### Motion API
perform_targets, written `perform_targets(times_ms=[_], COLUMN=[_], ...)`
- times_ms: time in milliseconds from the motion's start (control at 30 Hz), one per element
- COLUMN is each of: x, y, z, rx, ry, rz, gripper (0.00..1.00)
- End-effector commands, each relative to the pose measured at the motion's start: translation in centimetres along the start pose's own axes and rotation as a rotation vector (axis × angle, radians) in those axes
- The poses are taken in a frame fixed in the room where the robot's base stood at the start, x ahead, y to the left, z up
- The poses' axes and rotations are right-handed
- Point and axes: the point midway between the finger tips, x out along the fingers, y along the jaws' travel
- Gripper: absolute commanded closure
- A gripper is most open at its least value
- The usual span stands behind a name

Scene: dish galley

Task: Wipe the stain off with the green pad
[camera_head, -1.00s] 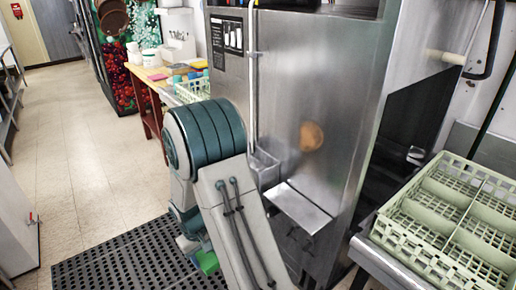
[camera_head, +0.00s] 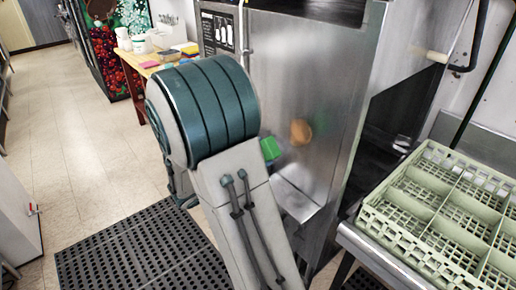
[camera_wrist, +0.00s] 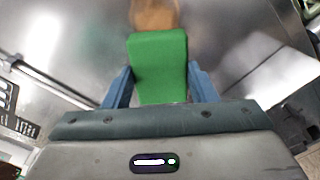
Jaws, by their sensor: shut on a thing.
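The stain (camera_head: 301,131) is a round orange-brown mark on the upright steel side of the dish machine. In the wrist view the stain (camera_wrist: 156,14) shows at the top, just beyond the far edge of the green pad. The green pad (camera_wrist: 158,66) is held between the two blue fingers of my gripper (camera_wrist: 160,84), which is shut on it. In the head view the green pad (camera_head: 270,148) shows just left of the stain, past my arm. My arm hides the gripper there. I cannot tell whether the pad touches the steel.
A pale green dish rack (camera_head: 440,215) stands on a counter at the right. A small steel ledge (camera_head: 293,200) juts out below the stain. A wooden table (camera_head: 150,70) with coloured pads and tubs is at the back left. A black mat (camera_head: 140,255) lies on the floor.

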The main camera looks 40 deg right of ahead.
Motion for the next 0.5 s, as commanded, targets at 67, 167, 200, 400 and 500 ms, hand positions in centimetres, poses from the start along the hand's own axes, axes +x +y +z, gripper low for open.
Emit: perform_targets(times_ms=[67,167,200,400,500], x=[0.2,0.8,1.1,3.2,4.3], y=[0.4,0.5,0.5,0.5,0.5], z=[0.3,0.3,0.3,0.3,0.3], rx=[0.000,0.000,0.000,-0.001,0.001], ry=[-0.001,-0.003,-0.004,-0.003,-0.003], rz=[0.014,0.017,0.016,0.015,0.013], gripper=[0.67,0.67,0.67,0.67,0.67])
